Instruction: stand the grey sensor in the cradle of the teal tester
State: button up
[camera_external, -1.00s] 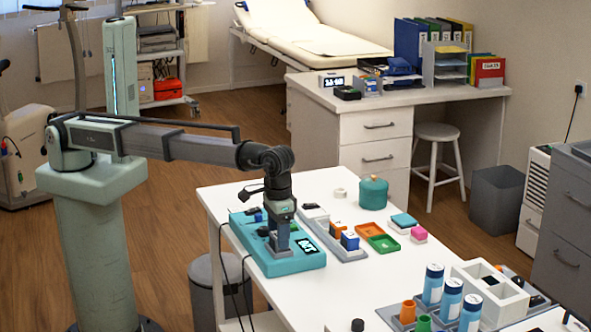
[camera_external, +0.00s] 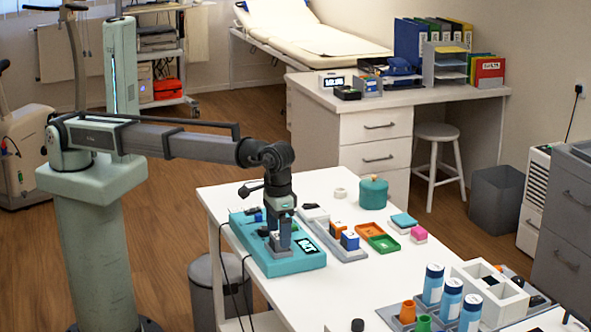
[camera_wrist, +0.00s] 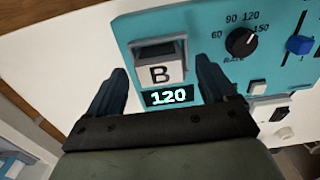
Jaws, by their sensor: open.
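The teal tester (camera_external: 292,264) lies on the white table, and my gripper (camera_external: 281,236) is low over it. In the wrist view, the tester (camera_wrist: 135,35) shows a lit display reading 120, a black rate knob (camera_wrist: 240,42) and a blue slider. The grey sensor (camera_wrist: 159,73), its pale face marked B, stands at the tester just behind the display, apparently in the cradle. My gripper's open fingers (camera_wrist: 163,85) are on either side of it, with a visible gap on each side. The sensor's lower end and most of the cradle are hidden.
A grey tray (camera_external: 352,255) with an orange and a blue block stands right of the tester. Orange and green trays (camera_external: 384,244), a teal canister (camera_external: 373,193) and blue-and-white bottles (camera_external: 449,299) are farther right.

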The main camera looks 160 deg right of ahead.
aim_at(278, 235)
notch_tip(278, 235, up, 11)
dwell(0.4)
